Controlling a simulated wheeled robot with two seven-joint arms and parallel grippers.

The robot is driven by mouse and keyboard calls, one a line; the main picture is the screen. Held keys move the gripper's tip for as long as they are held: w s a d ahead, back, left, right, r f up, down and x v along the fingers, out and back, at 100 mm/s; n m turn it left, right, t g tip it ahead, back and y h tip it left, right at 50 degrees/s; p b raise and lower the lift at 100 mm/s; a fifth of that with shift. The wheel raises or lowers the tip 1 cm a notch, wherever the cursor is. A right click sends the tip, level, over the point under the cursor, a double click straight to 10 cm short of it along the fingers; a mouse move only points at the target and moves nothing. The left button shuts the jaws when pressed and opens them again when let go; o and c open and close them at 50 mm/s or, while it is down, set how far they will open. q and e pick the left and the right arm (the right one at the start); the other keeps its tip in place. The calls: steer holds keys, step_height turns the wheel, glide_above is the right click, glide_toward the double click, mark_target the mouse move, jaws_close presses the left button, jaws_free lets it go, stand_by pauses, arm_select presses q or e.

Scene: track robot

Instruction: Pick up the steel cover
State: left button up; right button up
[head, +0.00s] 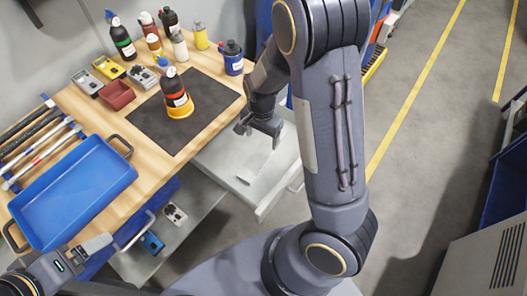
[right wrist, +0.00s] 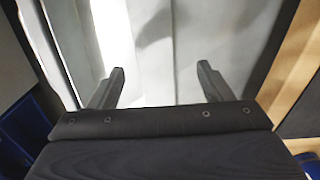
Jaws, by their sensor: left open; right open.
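I cannot clearly single out a steel cover. A pale grey metal surface (head: 220,158) with a raised edge, like a tray or drawer, sticks out below the bench's right edge. My right gripper (head: 263,130) is above it, pointing down. In the right wrist view its two fingers (right wrist: 160,85) are apart with nothing between them, and the grey metal (right wrist: 190,50) fills the space beyond. A darker shape, perhaps a shadow, lies on that metal. My left gripper (head: 98,246) is at the lower left, beside the blue tray (head: 75,190), open, with no object visible in it.
A lower shelf (head: 185,240) holds small devices. Open floor (head: 420,150) lies to the right.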

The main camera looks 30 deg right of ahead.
mark_target(264, 151)
steer(key=f, duration=0.2)
steer(key=s+f, duration=0.1)
steer(key=f, duration=0.1)
steer(key=shift+f, duration=0.4)
steer(key=shift+w+f, duration=0.1)
steer(key=shift+f, duration=0.5)
steer(key=c, duration=1.1)
steer(key=shift+c, duration=0.2)
steer(key=shift+r, duration=0.2)
